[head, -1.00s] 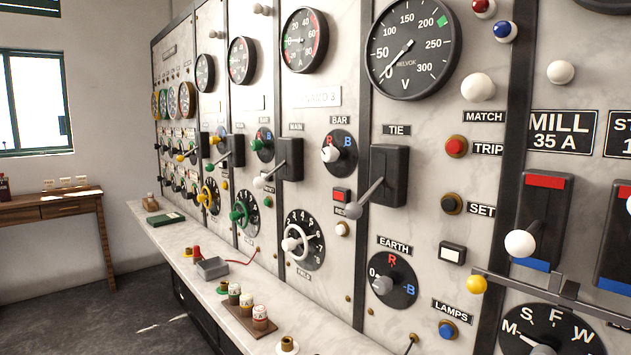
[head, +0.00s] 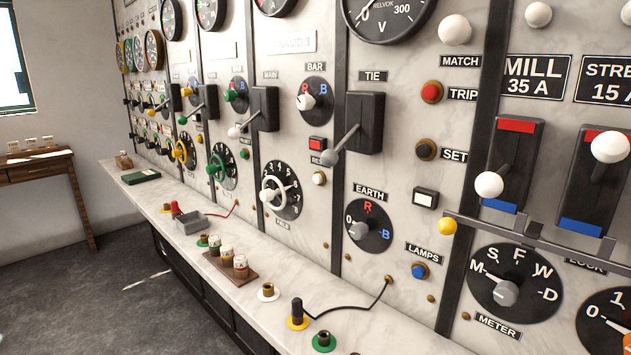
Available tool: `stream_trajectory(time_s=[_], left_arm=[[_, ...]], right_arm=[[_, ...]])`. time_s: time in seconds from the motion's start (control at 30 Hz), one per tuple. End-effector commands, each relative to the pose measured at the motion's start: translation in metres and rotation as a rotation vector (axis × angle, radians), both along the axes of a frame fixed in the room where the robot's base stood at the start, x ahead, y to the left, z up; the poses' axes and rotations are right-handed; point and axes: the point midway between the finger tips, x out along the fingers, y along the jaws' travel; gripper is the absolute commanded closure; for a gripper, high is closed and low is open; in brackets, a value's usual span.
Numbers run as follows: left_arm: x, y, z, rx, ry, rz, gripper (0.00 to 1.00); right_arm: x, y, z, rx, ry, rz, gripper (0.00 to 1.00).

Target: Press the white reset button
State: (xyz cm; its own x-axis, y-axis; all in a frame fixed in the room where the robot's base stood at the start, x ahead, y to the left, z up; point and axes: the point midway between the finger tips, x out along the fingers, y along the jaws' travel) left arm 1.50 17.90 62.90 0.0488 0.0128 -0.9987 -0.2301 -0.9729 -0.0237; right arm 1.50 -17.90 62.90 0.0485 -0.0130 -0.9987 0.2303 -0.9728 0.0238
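A small white button (head: 319,178) in a brass collar sits on the marble panel, below a red square indicator (head: 317,144). A small dark label (head: 316,160) between them is partly covered and too small to read fully. The white ball of the TIE lever (head: 329,157) hangs just right of and above the button. A white-faced square (head: 425,197) in a dark frame sits further right, below SET. Neither gripper shows in the head view.
A marble ledge (head: 345,338) runs along the panel's foot, with a block of several capped pieces (head: 232,268), a grey box (head: 203,221) and a black plug (head: 297,312) with a cable. A rail (head: 530,237) crosses the right panel. Dark floor (head: 90,290) lies open at left.

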Motion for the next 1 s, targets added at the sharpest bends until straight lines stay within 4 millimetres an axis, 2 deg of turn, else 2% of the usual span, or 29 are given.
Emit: stream_trajectory(time_s=[0.03, 0.23, 1.0], left_arm=[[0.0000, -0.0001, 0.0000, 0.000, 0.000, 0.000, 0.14], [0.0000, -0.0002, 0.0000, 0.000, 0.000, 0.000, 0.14], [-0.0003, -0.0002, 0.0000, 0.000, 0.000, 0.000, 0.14]], right_arm=[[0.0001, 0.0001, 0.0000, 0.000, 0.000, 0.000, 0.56], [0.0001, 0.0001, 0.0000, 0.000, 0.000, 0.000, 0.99], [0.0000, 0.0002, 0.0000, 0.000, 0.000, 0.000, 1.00]])
